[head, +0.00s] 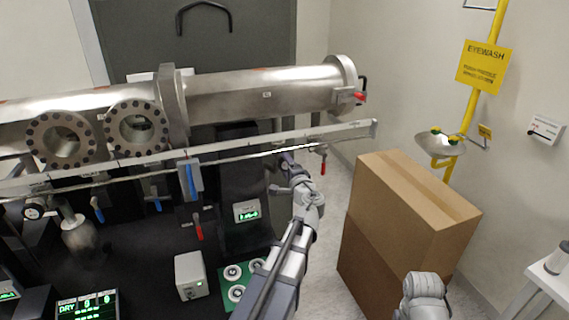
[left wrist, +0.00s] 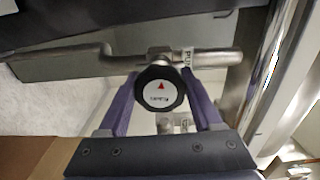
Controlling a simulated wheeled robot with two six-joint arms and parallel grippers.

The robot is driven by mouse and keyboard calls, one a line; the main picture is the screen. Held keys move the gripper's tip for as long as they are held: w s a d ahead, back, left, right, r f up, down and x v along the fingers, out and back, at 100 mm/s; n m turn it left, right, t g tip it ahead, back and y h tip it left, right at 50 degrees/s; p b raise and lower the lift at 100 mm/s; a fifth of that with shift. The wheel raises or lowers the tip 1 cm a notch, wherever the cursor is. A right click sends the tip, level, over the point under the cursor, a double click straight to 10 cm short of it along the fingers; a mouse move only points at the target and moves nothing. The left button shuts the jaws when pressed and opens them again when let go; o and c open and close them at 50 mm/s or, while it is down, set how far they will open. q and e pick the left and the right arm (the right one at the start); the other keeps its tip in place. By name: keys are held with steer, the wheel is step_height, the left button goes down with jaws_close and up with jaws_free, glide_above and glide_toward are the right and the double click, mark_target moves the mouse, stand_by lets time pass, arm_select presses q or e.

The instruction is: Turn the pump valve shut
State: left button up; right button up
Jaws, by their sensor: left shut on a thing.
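The pump valve has a round black knob (left wrist: 160,88) with a white face and a red arrow, seen in the left wrist view. It sits on a metal pipe (left wrist: 215,58), beside a small upright tag that seems to start with "PU". My left gripper (left wrist: 162,100) has one purple finger on each side of the knob and is shut on it. In the head view my left gripper (head: 287,172) reaches up beneath the long metal rail, and the knob cannot be made out there. My right gripper is out of view.
A large steel pipe (head: 265,92) with round ports runs above the rail (head: 225,148). Red and blue handled valves hang below it. A tall cardboard box (head: 400,215) stands right of my left arm. An eyewash station (head: 440,145) is on the right wall.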

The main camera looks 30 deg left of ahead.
arm_select(q)
steer(key=m, duration=0.4)
steer(key=shift+m, duration=0.3)
steer(key=m, duration=0.3)
steer(key=shift+m, duration=0.3)
steer(key=m, duration=0.4)
steer(key=shift+m, duration=1.7)
steer(key=o, duration=1.4)
steer(key=shift+d, duration=0.1)
